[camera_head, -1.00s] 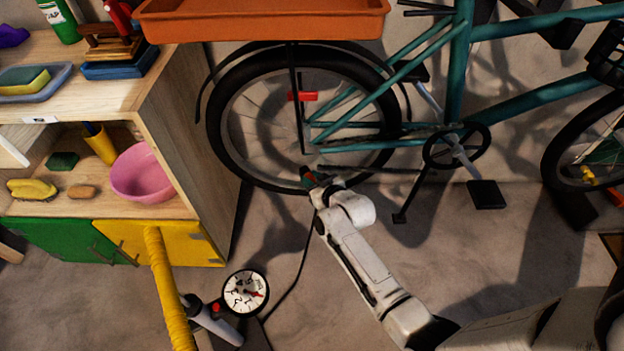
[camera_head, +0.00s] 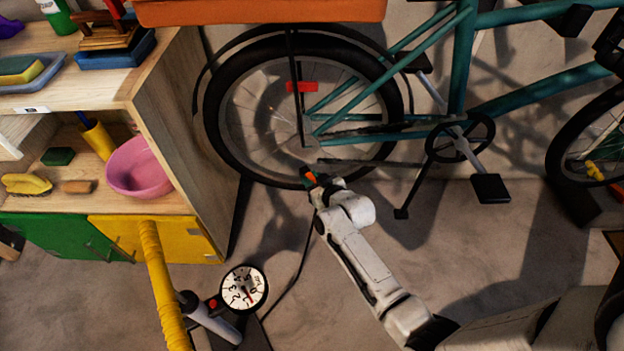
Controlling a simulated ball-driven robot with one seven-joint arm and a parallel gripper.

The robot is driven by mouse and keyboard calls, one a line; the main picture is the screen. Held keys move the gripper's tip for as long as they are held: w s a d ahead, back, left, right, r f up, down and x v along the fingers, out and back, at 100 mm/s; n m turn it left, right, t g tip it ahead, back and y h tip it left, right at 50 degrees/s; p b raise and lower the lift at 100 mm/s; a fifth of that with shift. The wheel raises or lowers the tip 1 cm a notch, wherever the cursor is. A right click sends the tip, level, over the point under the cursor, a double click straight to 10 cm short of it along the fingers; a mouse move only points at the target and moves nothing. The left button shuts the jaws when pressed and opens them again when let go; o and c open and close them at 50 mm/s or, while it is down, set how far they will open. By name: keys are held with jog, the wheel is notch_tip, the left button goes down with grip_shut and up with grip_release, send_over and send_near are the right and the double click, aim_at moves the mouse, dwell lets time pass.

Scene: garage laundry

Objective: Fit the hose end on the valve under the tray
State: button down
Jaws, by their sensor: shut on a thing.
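My gripper (camera_head: 309,178) is at the lower edge of the bicycle's rear wheel (camera_head: 216,135) and overlaps the tyre in the picture. Its jaws are shut, with a small dark and orange-red piece at the tip. I take this to be the hose end, but it is too small to see well. A thin black hose (camera_head: 299,265) runs from the floor by the pump up to my gripper. The orange tray (camera_head: 260,12) is above the wheel, cut off by the top edge. I cannot make out the valve, nor whether the hose end touches anything.
The floor pump's gauge (camera_head: 243,289) and yellow-wrapped handle (camera_head: 163,290) are at the lower left. A wooden cabinet (camera_head: 180,130) with a pink bowl (camera_head: 139,168) is at the left. The bicycle's pedal (camera_head: 490,188) sticks out at right. Bare floor lies around my arm.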

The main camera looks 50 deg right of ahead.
dwell(0.3)
jog(key=c, duration=0.8)
grip_release()
jog(key=shift+f, duration=0.1)
jog(key=p+v, duration=0.3)
jog(key=v, duration=0.7)
jog(key=shift+s+p, duration=0.35)
jog(key=shift+a, duration=0.1)
